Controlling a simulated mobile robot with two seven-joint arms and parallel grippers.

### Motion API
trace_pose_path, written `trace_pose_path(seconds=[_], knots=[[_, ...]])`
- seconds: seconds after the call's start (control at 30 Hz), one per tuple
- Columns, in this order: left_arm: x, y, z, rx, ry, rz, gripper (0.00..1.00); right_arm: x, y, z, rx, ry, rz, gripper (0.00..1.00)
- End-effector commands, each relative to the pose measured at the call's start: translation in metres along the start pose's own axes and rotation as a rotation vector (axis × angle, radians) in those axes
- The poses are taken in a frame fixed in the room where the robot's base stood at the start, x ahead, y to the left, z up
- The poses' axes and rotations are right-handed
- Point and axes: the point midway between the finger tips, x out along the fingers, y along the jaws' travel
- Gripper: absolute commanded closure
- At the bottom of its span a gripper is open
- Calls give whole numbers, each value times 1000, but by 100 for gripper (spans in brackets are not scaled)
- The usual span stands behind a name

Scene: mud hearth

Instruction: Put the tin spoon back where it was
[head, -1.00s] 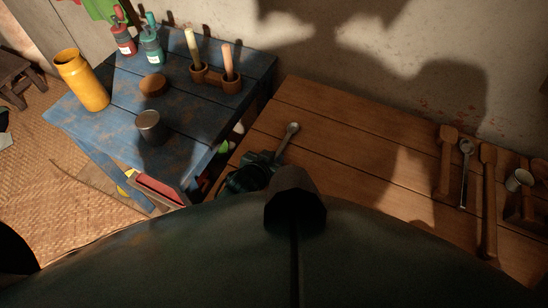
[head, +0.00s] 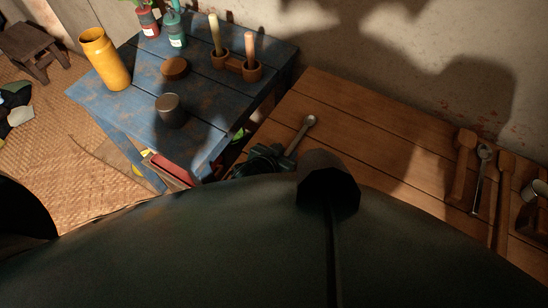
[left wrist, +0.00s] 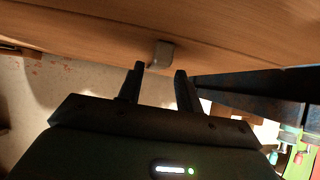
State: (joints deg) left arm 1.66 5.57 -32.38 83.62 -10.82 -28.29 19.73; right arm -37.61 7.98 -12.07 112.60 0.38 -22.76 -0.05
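A grey metal spoon (head: 301,134) lies over the wooden table near its left end, with its round bowl toward the wall. My left gripper (head: 270,162) is at the near end of its handle, partly hidden by my own dark body. In the left wrist view my left gripper (left wrist: 160,74) has its two fingers apart. A small grey metal piece shows just beyond the fingertips against the wood; I cannot tell which part of the spoon it is. A second metal spoon (head: 482,176) lies at the table's right. My right gripper is not in view.
The wooden table (head: 390,145) is bare in its middle. Wooden utensils (head: 503,185) and a metal cup (head: 533,189) are at its right.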

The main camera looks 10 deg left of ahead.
Motion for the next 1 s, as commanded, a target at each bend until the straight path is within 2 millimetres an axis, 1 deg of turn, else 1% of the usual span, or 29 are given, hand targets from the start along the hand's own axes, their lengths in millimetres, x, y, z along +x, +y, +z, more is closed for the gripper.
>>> trace_pose_path(seconds=[0.03, 0.2, 0.4, 0.53, 0.73, 0.77, 0.87, 1.0], knots=[[-12, 0, 0, 0, 0, 1, 65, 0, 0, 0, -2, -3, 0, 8], [-45, 2, 0, -2, 2, 3, 65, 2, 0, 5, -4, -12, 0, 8], [-77, 2, -1, -1, 5, 4, 65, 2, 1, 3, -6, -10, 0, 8], [-89, 2, -2, -2, 5, 4, 65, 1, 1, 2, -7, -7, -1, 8], [-95, 2, -1, -3, 5, 4, 65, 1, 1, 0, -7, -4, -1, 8], [-96, 1, 1, -7, 3, 4, 65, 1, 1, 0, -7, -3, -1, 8], [-105, -2, 21, -33, -13, 1, 65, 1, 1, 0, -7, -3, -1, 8], [-132, -18, 66, -80, -39, -26, 65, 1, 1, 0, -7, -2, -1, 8]])
